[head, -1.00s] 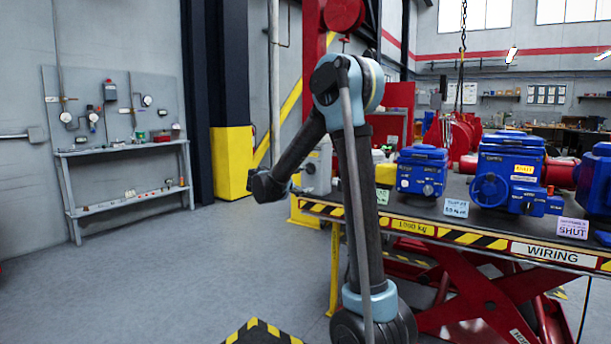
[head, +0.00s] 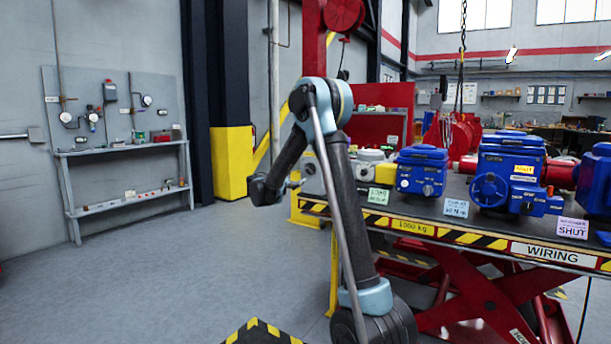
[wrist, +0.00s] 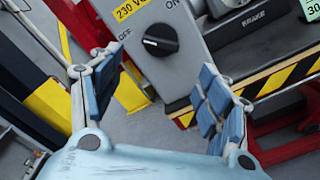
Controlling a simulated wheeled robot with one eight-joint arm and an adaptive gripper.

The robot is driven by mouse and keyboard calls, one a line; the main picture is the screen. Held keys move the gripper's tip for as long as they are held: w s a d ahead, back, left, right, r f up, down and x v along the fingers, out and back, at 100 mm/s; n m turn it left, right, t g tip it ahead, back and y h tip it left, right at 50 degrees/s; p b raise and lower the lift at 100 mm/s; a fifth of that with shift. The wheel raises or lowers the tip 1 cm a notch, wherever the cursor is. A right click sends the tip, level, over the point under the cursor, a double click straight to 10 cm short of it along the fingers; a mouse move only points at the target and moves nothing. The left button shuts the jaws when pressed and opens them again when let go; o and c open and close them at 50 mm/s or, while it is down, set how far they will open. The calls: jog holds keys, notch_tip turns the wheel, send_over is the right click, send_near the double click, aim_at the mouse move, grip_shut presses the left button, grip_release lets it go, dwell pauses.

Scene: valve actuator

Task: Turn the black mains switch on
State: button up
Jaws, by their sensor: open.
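The black mains switch (wrist: 160,40) is a round rotary knob on a grey box (wrist: 186,62) in the wrist view. Its handle lies roughly level in the picture, with a pale mark at its left end, toward the OFF label (wrist: 124,33). The ON label (wrist: 173,4) is above it, near the picture's top edge. My gripper (wrist: 157,68) is open and empty. Its blue-padded fingers stand apart to the left and right below the knob, and I see no contact. In the head view my arm largely hides the switch box.
A bench (head: 490,246) with a yellow-black striped edge holds several blue actuators, including one with a handwheel (head: 489,190). A yellow-based column (head: 232,163) stands behind my arm. A wall panel with a shelf (head: 125,148) is at left. The floor there is clear.

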aim_at(306, 171)
jog(key=x, duration=0.9)
jog(key=shift+w+d, duration=0.2)
jog(key=shift+w, duration=0.05)
jog(key=c, duration=1.1)
